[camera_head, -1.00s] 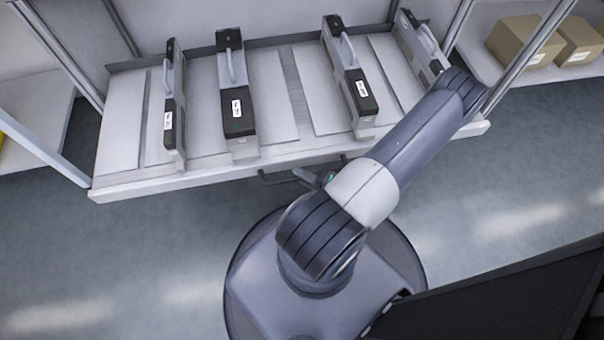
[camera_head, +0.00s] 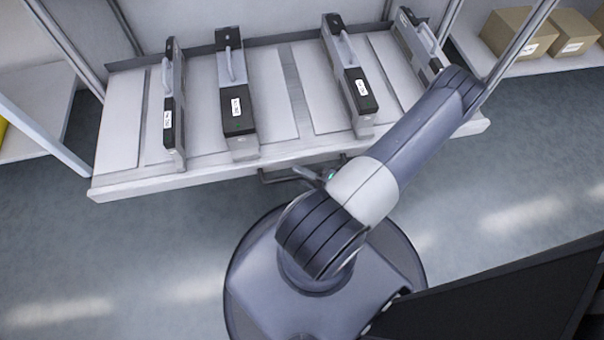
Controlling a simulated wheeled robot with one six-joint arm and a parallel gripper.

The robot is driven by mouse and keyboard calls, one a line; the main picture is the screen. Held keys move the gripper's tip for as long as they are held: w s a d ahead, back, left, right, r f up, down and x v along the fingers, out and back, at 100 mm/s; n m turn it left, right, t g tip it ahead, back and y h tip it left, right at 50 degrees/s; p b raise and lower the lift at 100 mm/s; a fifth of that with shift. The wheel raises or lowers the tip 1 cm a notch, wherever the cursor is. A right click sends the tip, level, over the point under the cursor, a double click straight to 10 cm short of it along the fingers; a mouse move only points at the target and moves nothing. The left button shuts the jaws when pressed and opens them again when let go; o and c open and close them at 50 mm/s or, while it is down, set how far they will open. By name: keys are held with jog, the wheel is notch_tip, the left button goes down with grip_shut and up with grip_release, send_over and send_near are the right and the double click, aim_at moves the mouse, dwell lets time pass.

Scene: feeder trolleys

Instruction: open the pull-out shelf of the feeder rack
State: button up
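The pull-out shelf (camera_head: 140,185) is a light grey tray with several upright feeders on it, and it sticks out in front of the rack posts. Its dark bar handle (camera_head: 276,178) shows below the front edge. My gripper (camera_head: 312,176) is at the handle, under the front edge. My own arm covers much of it, and the fingertips are hardly visible. The shelf keeps pace with my gripper, which fits a grip on the handle.
Rack posts (camera_head: 68,50) stand at both sides of the shelf. A white side shelf (camera_head: 40,110) is at left. Cardboard boxes (camera_head: 515,33) sit on another shelf at right. The grey floor (camera_head: 110,260) in front is clear.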

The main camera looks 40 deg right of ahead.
jog(key=o, duration=0.4)
jog(key=shift+s, duration=0.1)
jog(key=shift+p+v, duration=1.2)
jog(key=shift+v, duration=4.15)
jog(key=shift+b+x, duration=1.2)
jog(key=shift+x, duration=4.25)
